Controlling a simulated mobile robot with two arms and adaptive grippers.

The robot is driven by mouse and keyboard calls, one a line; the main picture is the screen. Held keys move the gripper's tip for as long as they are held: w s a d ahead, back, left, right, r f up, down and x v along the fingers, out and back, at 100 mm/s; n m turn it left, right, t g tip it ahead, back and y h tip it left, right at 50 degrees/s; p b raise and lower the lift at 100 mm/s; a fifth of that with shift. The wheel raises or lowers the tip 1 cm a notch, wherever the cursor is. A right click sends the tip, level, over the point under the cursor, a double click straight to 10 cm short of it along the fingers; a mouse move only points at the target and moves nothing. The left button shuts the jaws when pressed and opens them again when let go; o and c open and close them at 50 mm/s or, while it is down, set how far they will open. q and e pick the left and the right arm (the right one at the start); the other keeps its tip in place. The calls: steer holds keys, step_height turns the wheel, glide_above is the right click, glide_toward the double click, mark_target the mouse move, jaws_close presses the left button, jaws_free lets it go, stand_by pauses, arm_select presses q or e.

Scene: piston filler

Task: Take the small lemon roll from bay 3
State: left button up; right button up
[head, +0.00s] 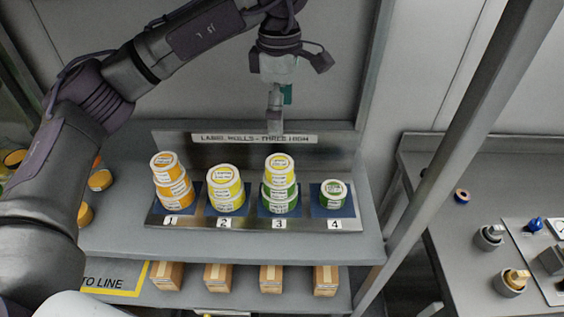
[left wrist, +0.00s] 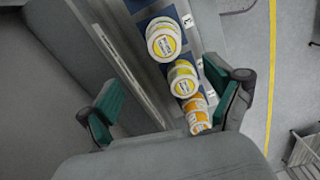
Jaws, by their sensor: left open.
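The small lemon roll (head: 279,167), yellow with a white label, sits on top of green rolls (head: 279,199) stacked in bay 3 of the label tray. In the left wrist view the bay 3 stack (left wrist: 163,40) shows from above, with its yellow top nearest the camera. My left gripper (head: 275,121) hangs pointing down, above and slightly behind the bay 3 stack in the head view. It is open and empty, clear of the roll. In the left wrist view its green-padded fingers stand wide apart with the stacks beyond. My right gripper is not in view.
Orange rolls (head: 172,185) are in bay 1, yellow rolls (head: 225,190) in bay 2, and a green roll (head: 333,193) in bay 4. An upright sign panel (head: 255,139) stands behind the tray. A grey frame post (head: 455,140) rises at the right.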

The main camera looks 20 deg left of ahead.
mark_target(280, 162)
arm_select(q)
step_height(280, 162, down, 8)
steer(key=shift+s+a+f+p, duration=0.1)
steer(key=shift+s+a+p, duration=0.05)
steer(key=shift+p, duration=1.1)
steer(key=shift+s+f+p, duration=0.1)
steer(key=shift+f+p, duration=0.1)
steer(key=shift+p, duration=0.1)
step_height(280, 162, down, 4)
steer(key=p, duration=0.2)
steer(key=shift+s+f+p, duration=0.15)
steer(key=shift+f+p, duration=0.05)
steer(key=shift+p, duration=0.1)
steer(key=shift+f, duration=0.15)
steer(key=c, duration=1.3)
